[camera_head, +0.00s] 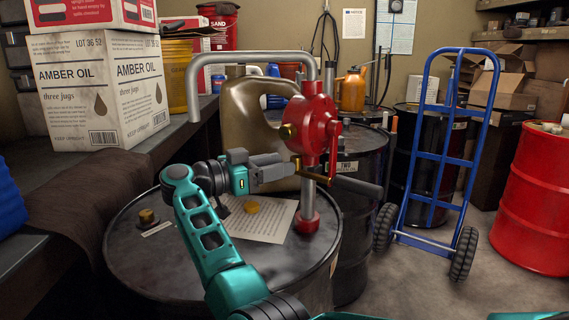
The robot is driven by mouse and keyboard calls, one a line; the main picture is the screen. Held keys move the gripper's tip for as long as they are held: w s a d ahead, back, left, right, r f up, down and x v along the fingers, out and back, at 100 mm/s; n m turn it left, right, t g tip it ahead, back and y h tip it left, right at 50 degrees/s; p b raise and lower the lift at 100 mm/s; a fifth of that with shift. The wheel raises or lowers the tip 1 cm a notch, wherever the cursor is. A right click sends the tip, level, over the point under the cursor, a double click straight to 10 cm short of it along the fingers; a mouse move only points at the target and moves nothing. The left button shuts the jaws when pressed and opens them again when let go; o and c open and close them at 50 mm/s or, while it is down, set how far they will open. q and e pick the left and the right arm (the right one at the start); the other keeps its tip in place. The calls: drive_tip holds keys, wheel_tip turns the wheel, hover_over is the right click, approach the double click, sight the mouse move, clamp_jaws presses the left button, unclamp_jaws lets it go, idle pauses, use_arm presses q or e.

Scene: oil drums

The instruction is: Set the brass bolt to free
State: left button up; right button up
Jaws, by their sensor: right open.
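A red rotary hand pump (309,128) with a grey bent spout pipe stands on the near dark drum (130,240). A round brass knob (287,132) sits on the left side of the pump body. A small brass piece (297,161) shows lower on the pump, right at my right gripper's fingertips. I cannot tell which of these is the bolt, nor its setting. My right gripper (291,168) is open, just left of the pump's lower body; contact is unclear. My left gripper is not in view.
A paper sheet (258,222), a yellow cap (252,207) and a brass bung (148,218) are on the drum top. An olive jug (250,105) stands behind the pump. A blue hand truck (430,150) and red drum (535,200) stand right, oil boxes (100,95) left.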

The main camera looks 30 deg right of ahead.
drive_tip(key=shift+d, duration=1.2)
drive_tip(key=shift+c, duration=0.5)
clamp_jaws()
